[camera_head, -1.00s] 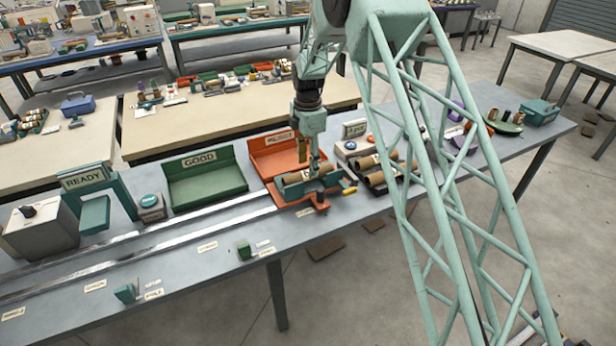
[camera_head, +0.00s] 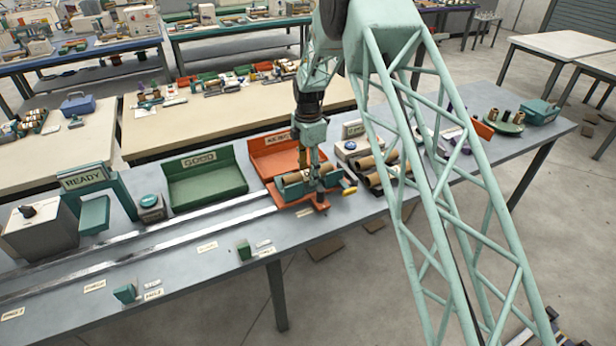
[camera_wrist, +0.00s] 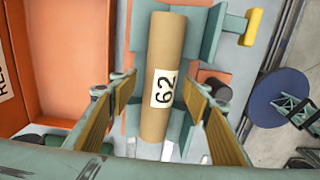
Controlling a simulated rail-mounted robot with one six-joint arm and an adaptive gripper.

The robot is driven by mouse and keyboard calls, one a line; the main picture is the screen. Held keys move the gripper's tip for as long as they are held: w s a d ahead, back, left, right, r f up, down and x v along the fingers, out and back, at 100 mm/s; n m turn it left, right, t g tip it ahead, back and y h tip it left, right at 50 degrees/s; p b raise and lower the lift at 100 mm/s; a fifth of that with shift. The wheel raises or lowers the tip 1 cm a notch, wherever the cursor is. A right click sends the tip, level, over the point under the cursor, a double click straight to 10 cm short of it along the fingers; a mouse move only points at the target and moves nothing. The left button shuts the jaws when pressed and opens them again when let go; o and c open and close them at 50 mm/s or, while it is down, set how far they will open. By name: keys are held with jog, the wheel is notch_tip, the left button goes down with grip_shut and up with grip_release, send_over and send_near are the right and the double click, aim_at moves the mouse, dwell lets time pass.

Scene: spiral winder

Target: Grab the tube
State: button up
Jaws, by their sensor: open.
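A brown cardboard tube with a white label reading "62" (camera_wrist: 167,45) lies in a teal cradle (camera_wrist: 205,45). In the head view the tube (camera_head: 293,178) sits in the cradle on a red carriage (camera_head: 318,207) at the right end of the rails. My gripper (camera_wrist: 160,86) is open. Its two tan-padded fingers stand on either side of the tube, with visible gaps in the wrist view. In the head view my gripper (camera_head: 318,172) is right over the cradle and partly hides the tube.
An orange bin (camera_head: 270,150) stands just behind the cradle, with a green GOOD bin (camera_head: 205,178) to its left. More brown tubes (camera_head: 378,172) lie in a rack to the right. A yellow knob (camera_wrist: 252,26) sticks out beside the cradle.

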aim_at(308, 171)
jog(key=shift+c, duration=0.7)
jog(key=c, duration=0.8)
jog(key=shift+r, duration=0.1)
jog(key=shift+r, duration=4.95)
